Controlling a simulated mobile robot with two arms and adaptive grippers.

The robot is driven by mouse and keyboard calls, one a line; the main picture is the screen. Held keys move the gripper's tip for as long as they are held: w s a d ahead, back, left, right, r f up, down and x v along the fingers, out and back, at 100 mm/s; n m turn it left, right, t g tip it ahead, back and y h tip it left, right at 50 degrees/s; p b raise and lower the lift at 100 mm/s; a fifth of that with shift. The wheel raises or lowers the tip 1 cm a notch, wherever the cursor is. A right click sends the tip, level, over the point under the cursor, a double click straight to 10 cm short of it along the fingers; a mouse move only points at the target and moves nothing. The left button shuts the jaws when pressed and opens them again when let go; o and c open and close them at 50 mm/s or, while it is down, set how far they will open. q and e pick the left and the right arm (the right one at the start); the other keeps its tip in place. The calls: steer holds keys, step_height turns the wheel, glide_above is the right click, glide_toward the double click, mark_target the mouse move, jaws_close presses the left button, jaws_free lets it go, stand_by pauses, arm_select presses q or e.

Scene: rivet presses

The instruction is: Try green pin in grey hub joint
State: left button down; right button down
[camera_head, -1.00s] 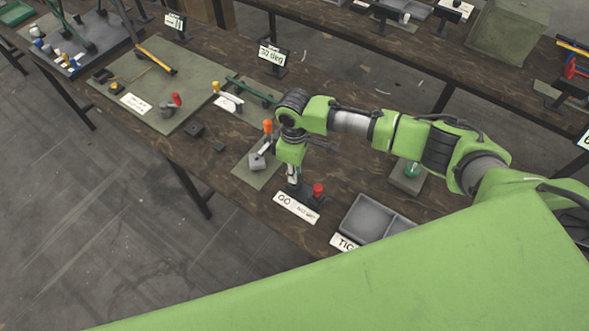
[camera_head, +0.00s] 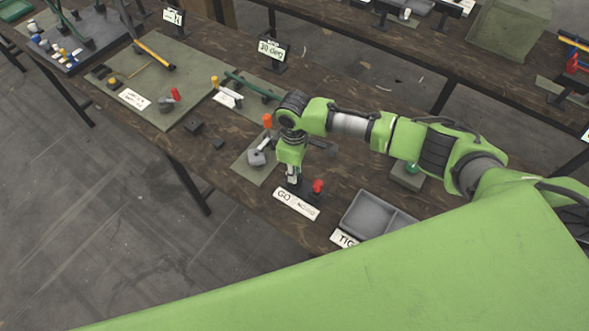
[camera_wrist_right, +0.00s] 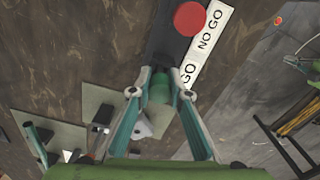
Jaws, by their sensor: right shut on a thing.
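The green pin (camera_wrist_right: 158,88) stands between the fingertips of my right gripper (camera_head: 291,178), which is shut on it over the dark holder (camera_wrist_right: 163,42) beside the GO end of the sign. In the head view the gripper hides the pin. I cannot tell whether its lower end sits in the holder. A red pin (camera_head: 318,186) stands in the same holder, next to the gripper. The grey hub joint (camera_head: 256,158) appears to be the grey piece on the small green mat (camera_head: 246,176), left of the gripper. My left gripper is not in view.
An orange-topped part (camera_head: 267,121) rises behind the hub.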

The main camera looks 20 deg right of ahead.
steer(key=shift+f, duration=0.15)
steer(key=c, duration=1.8)
jaws_free()
step_height(320, 180, up, 12)
steer(key=shift+r, duration=0.1)
